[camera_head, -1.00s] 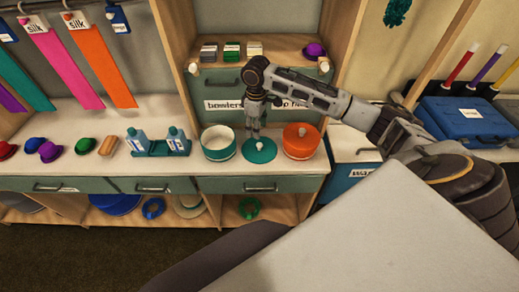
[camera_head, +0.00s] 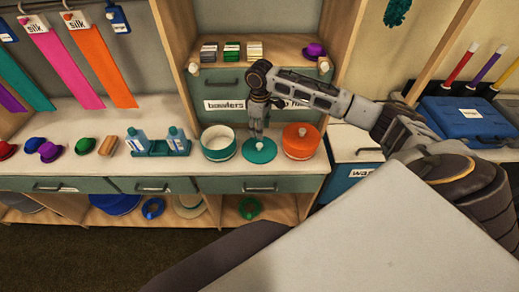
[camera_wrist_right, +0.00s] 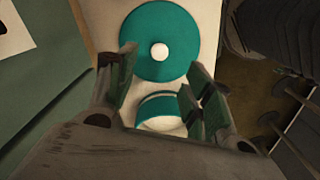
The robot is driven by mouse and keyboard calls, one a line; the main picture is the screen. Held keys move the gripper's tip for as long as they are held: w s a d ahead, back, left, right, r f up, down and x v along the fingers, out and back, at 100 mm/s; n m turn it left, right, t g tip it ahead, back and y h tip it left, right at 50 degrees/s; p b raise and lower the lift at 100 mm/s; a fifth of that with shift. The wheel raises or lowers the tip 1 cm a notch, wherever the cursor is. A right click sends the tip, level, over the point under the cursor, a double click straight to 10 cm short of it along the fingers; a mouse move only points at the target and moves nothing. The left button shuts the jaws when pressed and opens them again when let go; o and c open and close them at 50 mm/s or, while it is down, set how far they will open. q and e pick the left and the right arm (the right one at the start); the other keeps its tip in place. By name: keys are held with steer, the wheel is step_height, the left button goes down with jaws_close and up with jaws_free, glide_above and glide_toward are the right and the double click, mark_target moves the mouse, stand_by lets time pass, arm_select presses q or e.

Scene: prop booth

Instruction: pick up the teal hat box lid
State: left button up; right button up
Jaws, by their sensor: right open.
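The teal hat box lid (camera_head: 260,151) lies flat on the counter, a round disc with a white knob in its middle. It also shows in the right wrist view (camera_wrist_right: 159,30), with its knob clear of the fingers. The open hat box (camera_head: 218,143), white with a teal band, stands just left of the lid. My right gripper (camera_head: 257,137) points down over the lid. In the right wrist view its fingers (camera_wrist_right: 160,85) are apart with nothing between them. I cannot tell whether they touch the lid. My left gripper is not in view.
An orange lidded hat box (camera_head: 300,141) stands close on the lid's right. Blue bottles in a teal tray (camera_head: 160,148) and several small hats are on the counter to the left. A shelf (camera_head: 265,49) with a purple hat is behind the arm.

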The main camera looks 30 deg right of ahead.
glide_above(260, 144)
step_height(260, 144, down, 5)
steer(key=shift+s+a, duration=0.1)
steer(key=shift+f, duration=0.9)
step_height(260, 144, down, 3)
steer(key=shift+r, duration=0.15)
steer(key=shift+f, duration=0.5)
steer(key=shift+c, duration=0.5)
steer(key=c, duration=0.7)
steer(key=shift+c, duration=1.3)
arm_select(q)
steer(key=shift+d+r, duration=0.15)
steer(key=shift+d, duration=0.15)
